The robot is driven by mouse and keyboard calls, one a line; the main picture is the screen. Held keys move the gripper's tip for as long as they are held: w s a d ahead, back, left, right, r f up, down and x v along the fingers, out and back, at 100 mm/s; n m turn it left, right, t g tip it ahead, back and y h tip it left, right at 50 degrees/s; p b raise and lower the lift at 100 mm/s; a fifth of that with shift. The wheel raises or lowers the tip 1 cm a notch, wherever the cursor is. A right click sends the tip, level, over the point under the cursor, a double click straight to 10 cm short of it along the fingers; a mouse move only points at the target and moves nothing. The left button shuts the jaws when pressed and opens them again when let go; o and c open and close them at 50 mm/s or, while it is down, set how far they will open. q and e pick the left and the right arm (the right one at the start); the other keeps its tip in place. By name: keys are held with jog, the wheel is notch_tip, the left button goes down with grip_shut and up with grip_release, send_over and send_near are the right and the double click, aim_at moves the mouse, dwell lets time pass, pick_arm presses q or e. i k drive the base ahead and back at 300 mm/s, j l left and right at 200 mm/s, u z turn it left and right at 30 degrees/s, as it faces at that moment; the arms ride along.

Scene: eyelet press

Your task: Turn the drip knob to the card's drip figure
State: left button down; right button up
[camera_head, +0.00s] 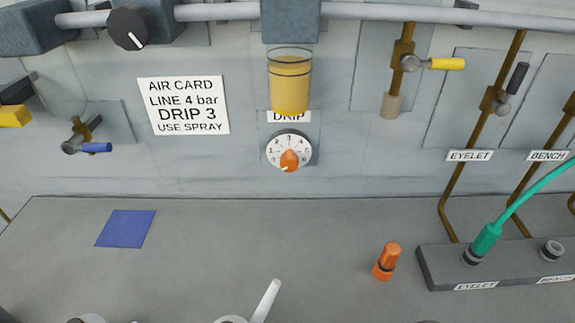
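The drip knob (289,160) is orange and sits on a round white dial (274,148) on the back wall. Its pale tip points down and slightly left. Small figures ring the dial, too small to read surely. A "DRIP" label (303,116) is above it, partly covered by a cup of amber liquid (290,84). The white card (184,106) left of the dial reads "AIR CARD, LINE 4 bar, DRIP 3, USE SPRAY". Neither gripper can be made out in the head view.
A blue square (126,228) lies on the grey bench. An orange-capped piece (387,261) stands near a dark socket block (515,268) with a green hose plug (485,242). A white handle-like part (265,302) shows at the bottom edge. The bench below the dial is clear.

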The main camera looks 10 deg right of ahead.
aim_at(289, 161)
jog(key=k+j, duration=0.15)
jog(key=j, duration=0.15)
jog(key=k+j, duration=0.15)
jog(key=j, duration=0.15)
jog(key=k+j, duration=0.1)
jog(key=j, duration=0.2)
jog(key=k+j, duration=0.15)
jog(key=j, duration=0.15)
jog(key=u, duration=0.05)
